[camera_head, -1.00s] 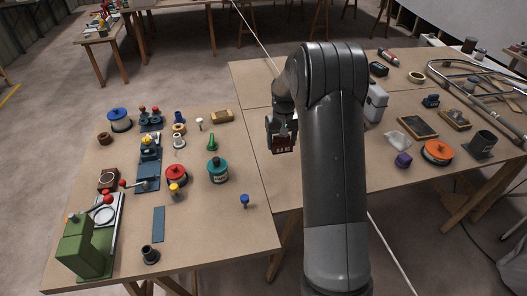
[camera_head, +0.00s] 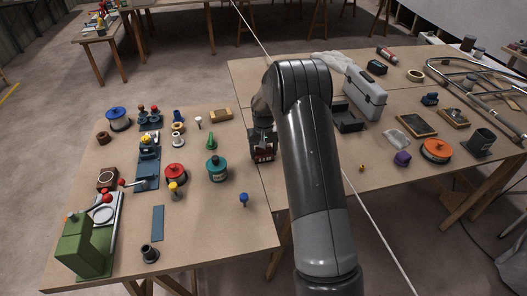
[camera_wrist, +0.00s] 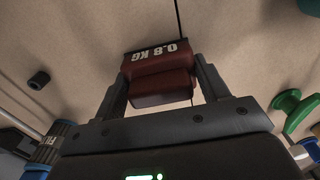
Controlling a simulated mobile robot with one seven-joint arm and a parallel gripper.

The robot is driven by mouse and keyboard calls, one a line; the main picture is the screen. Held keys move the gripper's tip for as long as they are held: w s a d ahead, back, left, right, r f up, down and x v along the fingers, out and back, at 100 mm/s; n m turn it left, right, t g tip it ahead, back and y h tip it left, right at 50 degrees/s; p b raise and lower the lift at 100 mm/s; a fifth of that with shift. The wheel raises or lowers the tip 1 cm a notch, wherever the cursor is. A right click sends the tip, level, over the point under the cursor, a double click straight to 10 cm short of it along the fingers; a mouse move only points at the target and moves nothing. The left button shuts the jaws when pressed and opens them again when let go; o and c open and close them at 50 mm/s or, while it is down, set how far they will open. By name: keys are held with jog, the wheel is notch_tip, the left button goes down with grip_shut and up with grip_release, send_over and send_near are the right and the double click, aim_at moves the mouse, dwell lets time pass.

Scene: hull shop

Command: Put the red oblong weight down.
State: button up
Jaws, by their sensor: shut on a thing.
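In the head view the weight (camera_head: 263,156) hangs at my gripper (camera_head: 263,146), by the seam between the left and right tables. I cannot tell whether its underside touches the tabletop.
A grey toolbox (camera_head: 365,95) and a dark tray (camera_head: 348,121) are to the right. Bare tabletop (camera_head: 225,235) lies at the left table's front right.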

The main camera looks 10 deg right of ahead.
jog(key=o, duration=1.6)
jog(key=shift+f, duration=0.1)
